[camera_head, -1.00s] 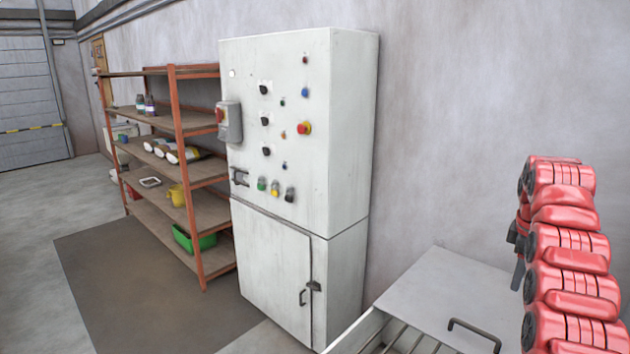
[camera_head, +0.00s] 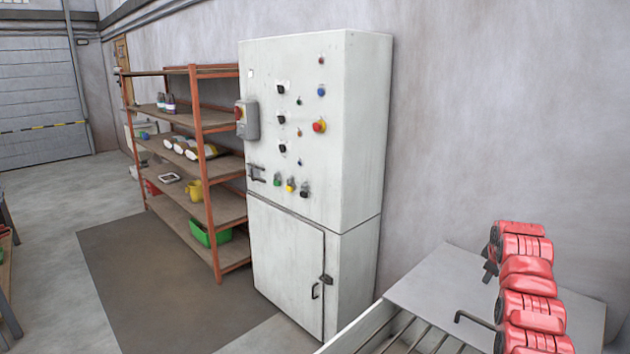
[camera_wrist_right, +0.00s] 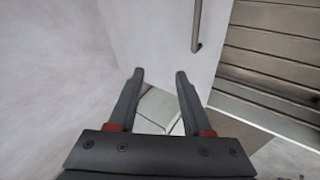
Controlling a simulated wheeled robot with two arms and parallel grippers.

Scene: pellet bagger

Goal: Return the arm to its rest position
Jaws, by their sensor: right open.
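My red right arm stands at the right edge of the head view, in front of the grey wall. My right gripper (camera_head: 490,264) shows there only as a small dark part at the arm's upper left, over the light metal lid. In the right wrist view, my right gripper (camera_wrist_right: 160,78) has its two dark fingers apart with nothing between them. Behind the fingers is a pale panel with a bar handle (camera_wrist_right: 197,25). My left gripper is not in view.
A tall white control cabinet (camera_head: 300,140) with knobs and buttons stands left of the arm. A metal lid (camera_head: 440,285) and a slatted grate (camera_head: 400,335) lie below the arm. An orange shelf rack (camera_head: 205,180) with containers stands further left. Floor is open at left.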

